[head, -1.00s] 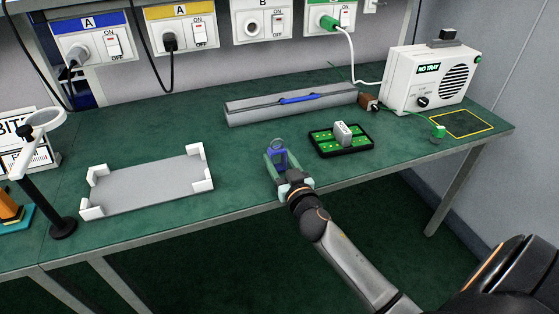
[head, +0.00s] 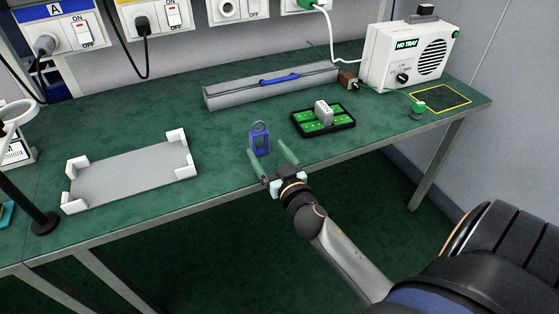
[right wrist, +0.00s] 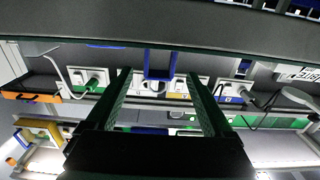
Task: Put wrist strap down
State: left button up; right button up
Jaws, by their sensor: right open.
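The wrist strap (head: 260,142), a small blue piece with a grey loop on top, stands on the green bench top near its front edge. My right gripper (head: 267,151) is open, its two green fingers pointing at the strap from the front. The strap is just beyond the fingertips and looks free of them. In the right wrist view, a blue U-shaped part of the strap (right wrist: 160,78) shows between the spread fingers, ahead of the tips. My left gripper is not in view.
A green board in a black tray (head: 336,124) lies to the right, with a pale block (head: 323,112) on it. A grey case (head: 230,95) is behind. A grey plate with white corners (head: 130,182) lies left. A white tester (head: 385,55) stands back right.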

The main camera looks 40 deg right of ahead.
jog(key=v, duration=0.7)
jog(key=s+a+f+n+g+y, duration=0.2)
jog(key=s+a+f+g+y, duration=0.1)
jog(key=s+a+f, duration=0.3)
jog(key=s+a+f+n+g+y, duration=0.3)
jog(key=s+a+f, duration=0.4)
jog(key=a+f, duration=0.4)
notch_tip(320, 180, down, 3)
jog(key=g+y, duration=0.1)
jog(key=g, duration=0.1)
jog(key=shift+r+n+g, duration=0.2)
jog(key=shift+n+g, duration=0.1)
jog(key=shift+s, duration=0.15)
